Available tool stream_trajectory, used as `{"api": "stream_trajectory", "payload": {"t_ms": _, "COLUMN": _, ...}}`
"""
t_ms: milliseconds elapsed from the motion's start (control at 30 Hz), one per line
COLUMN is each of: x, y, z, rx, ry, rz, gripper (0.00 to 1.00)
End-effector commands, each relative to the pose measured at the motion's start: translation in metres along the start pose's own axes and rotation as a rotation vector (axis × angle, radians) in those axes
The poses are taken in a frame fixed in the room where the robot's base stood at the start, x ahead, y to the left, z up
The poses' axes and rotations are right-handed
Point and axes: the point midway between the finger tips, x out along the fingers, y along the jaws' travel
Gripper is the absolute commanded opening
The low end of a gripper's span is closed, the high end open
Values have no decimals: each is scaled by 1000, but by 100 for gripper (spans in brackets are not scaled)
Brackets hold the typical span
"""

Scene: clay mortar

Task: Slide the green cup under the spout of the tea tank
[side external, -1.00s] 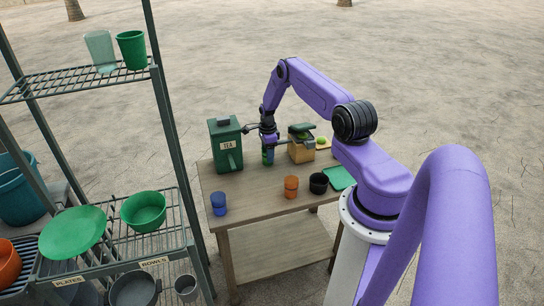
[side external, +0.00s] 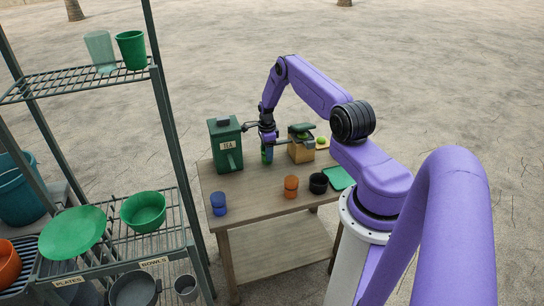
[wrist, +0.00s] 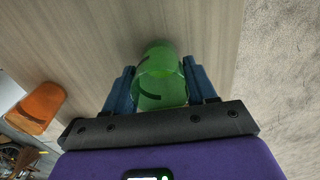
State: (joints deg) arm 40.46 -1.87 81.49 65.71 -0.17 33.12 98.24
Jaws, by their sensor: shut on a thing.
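The green cup (wrist: 160,72) is translucent and sits between the two blue fingers of my gripper (wrist: 162,88) in the wrist view. My gripper is shut on it. In the side view the cup (side external: 267,155) shows partly below my gripper (side external: 267,142), just right of the tea tank. The tea tank (side external: 225,145) is a dark green box labelled TEA at the back left of the table. Its spout cannot be made out clearly.
The wooden table (side external: 250,190) also bears a blue cup (side external: 218,203), an orange cup (side external: 291,187), a black cup (side external: 318,183), a green mat (side external: 340,178) and a wooden box (side external: 301,149). A shelf rack (side external: 170,150) stands left. The table's middle is clear.

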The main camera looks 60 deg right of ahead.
Motion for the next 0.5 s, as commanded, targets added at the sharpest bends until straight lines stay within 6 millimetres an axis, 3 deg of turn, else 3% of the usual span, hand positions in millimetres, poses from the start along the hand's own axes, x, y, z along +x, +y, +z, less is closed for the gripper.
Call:
{"api": "stream_trajectory", "payload": {"t_ms": 33, "x": -10, "y": -5, "z": 23, "rx": -34, "ry": -8, "rz": -22, "gripper": 38}}
{"api": "stream_trajectory", "payload": {"t_ms": 367, "x": -30, "y": -4, "z": 22, "rx": -42, "ry": -7, "rz": -17, "gripper": 39}}
{"api": "stream_trajectory", "payload": {"t_ms": 500, "x": -38, "y": -3, "z": 22, "rx": -42, "ry": -7, "rz": -14, "gripper": 33}}
